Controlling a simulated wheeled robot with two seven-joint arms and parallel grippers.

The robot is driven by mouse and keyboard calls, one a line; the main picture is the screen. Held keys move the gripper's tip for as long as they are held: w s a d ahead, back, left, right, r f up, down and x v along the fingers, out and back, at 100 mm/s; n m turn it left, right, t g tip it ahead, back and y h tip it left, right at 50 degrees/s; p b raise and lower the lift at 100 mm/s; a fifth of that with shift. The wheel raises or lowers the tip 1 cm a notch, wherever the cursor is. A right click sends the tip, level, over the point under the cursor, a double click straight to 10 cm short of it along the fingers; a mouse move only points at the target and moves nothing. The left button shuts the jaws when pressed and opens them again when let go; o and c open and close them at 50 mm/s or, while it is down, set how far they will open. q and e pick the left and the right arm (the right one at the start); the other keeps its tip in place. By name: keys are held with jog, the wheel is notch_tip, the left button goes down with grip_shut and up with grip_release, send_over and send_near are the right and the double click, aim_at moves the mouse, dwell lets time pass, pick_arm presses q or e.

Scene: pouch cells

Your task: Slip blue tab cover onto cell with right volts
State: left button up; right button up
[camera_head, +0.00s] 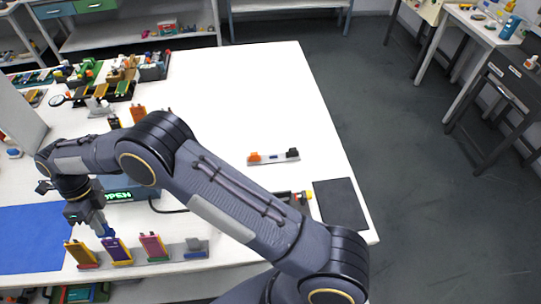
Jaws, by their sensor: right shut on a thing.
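My right gripper (93,219) points down at the left, above the cell rack. It is shut on a small blue piece (106,231), which looks like the blue tab cover. The piece is at the top of the purple cell (117,251); I cannot tell whether it touches. A yellow cell (80,255) stands to the left and a pink cell (153,247) to the right, all leaning in the rack. A grey-blue item (195,246) is at the right end. A meter (122,195) behind shows green letters that seem to read OPEN. My left gripper is out of view.
A pale holder (273,159) carries an orange cover (254,157) and a black cover (292,153). A blue mat (30,240) lies at left, a dark mat (341,204) at right. Trays of parts (110,85) fill the back left. The white table's back middle is clear.

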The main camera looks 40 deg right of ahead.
jog(key=shift+b+x, duration=0.35)
jog(key=shift+x, duration=0.45)
jog(key=o, duration=0.8)
jog(key=shift+c, duration=0.2)
jog(key=shift+o, duration=0.4)
jog(key=shift+p+v, duration=1.2)
jog(key=shift+v, duration=0.25)
notch_tip(320, 180, up, 7)
jog(key=shift+w, duration=0.2)
